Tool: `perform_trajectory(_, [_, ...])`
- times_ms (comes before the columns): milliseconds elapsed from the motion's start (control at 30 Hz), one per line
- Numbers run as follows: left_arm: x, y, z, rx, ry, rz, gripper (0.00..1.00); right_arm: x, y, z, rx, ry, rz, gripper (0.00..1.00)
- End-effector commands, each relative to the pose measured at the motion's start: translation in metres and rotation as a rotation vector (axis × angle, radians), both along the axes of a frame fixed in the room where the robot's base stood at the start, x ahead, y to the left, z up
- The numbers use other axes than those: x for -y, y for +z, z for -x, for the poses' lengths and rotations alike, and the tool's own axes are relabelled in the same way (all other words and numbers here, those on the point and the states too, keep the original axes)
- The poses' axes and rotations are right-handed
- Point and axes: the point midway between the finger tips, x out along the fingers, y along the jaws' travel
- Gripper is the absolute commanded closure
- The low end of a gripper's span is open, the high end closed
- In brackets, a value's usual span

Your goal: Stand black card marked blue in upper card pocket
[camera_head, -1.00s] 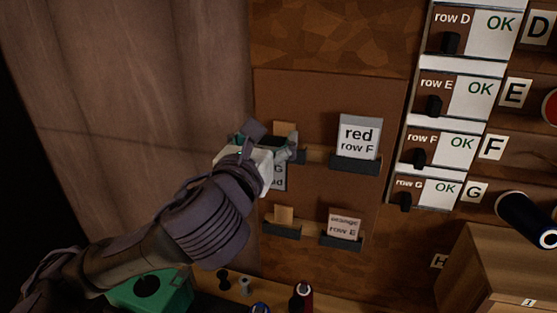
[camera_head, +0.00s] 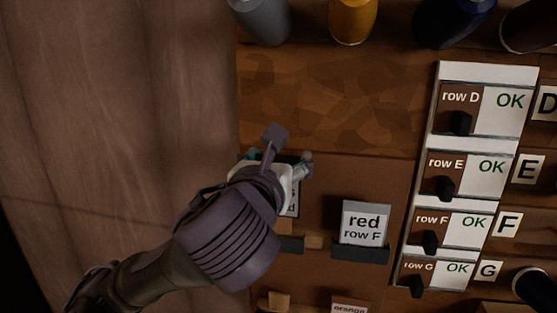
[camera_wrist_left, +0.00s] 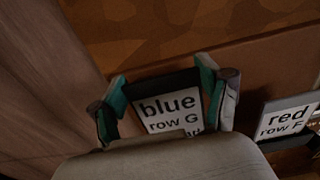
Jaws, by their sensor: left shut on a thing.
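My left gripper (camera_head: 280,164) is shut on the black card, which has a white label reading "blue row G". In the left wrist view the card (camera_wrist_left: 168,108) stands upright between the two green-and-grey fingers (camera_wrist_left: 165,100), its lower part hidden by my gripper body. In the head view only a strip of the card's label (camera_head: 294,204) shows beside my wrist. The upper left card pocket (camera_head: 291,244), a dark ledge on the brown board, is below the card and looks empty of any card; its left part is hidden by my arm. My right gripper is not in view.
A red row F card (camera_head: 364,222) stands in the upper right pocket (camera_head: 360,254). Row switches (camera_head: 460,122) line the panel at right. Thread spools (camera_head: 352,20) stand above. A brown curtain (camera_head: 120,110) hangs at left.

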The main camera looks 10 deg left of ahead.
Motion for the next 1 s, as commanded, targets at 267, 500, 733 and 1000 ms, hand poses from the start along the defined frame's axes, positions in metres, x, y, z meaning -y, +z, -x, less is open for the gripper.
perform_trajectory(267, [0.0, -0.03, 0.0, -0.001, 0.001, 0.0, 0.43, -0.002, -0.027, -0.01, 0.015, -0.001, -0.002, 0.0])
perform_trajectory(500, [0.0, -0.051, 0.0, -0.001, 0.0, -0.001, 0.43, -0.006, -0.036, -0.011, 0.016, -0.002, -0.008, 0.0])
perform_trajectory(733, [0.0, -0.056, 0.0, 0.0, 0.0, 0.0, 0.43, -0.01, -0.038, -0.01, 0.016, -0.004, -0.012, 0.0])
perform_trajectory(1000, [0.0, -0.055, 0.0, 0.0, 0.0, 0.0, 0.43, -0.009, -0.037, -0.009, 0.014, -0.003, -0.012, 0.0])
